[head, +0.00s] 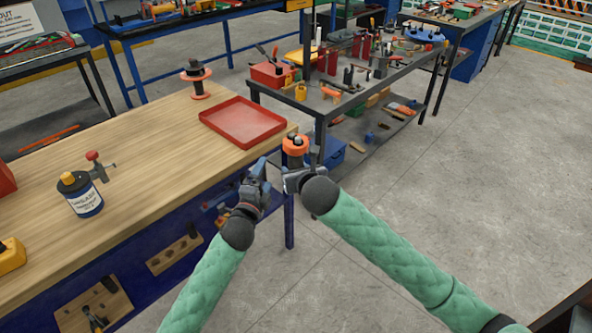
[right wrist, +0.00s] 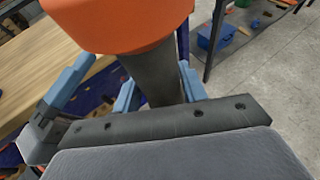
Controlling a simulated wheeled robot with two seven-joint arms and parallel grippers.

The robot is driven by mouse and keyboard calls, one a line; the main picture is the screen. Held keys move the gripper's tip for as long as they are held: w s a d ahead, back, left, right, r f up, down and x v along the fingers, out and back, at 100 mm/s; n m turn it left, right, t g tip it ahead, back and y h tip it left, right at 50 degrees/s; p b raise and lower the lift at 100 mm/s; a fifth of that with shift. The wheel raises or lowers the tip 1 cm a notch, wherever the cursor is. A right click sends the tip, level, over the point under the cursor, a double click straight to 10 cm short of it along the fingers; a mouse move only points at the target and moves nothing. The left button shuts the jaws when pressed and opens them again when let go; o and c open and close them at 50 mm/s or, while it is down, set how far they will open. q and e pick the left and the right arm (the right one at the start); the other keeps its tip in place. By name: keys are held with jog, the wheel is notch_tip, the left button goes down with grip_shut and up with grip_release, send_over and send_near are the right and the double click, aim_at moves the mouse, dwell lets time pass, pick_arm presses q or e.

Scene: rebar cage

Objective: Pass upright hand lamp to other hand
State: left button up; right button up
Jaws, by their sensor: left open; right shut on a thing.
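The hand lamp has an orange head (head: 295,145) and a dark grey handle. It is held upright in the air just beyond the right corner of the wooden workbench. My right gripper (head: 297,172) is shut on the handle below the head. In the right wrist view the lamp (right wrist: 154,77) stands between its blue fingers, with the orange head above them and cut off by the top edge. My left gripper (head: 262,172) is open and empty, close beside the lamp on its left. One of its blue fingers (right wrist: 66,86) shows left of the handle in the right wrist view.
A dark tool table (head: 345,100) full of tools stands behind the lamp. The concrete floor at right is clear.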

pick_arm(q)
jog(key=s+a+f+n+g+y, duration=0.2)
jog(key=s+f+n+g, duration=0.3)
jog(key=s+f, duration=0.55)
jog(key=s+a+f+n+g+y, duration=0.2)
jog(key=s+f+n+g, duration=0.35)
jog(key=f, duration=0.75)
jog(key=s+f+n+g, duration=0.3)
jog(key=s+f, duration=0.2)
jog(key=s, duration=0.7)
jog(key=s+d+f+n+g, duration=0.1)
jog(key=s+f+n+g, duration=0.2)
jog(key=s, duration=1)
notch_tip(320, 180, down, 4)
jog(key=shift+s+r+n+g+h, duration=0.25)
jog(key=shift+n+g+h, duration=0.15)
jog(key=shift+n, duration=0.35)
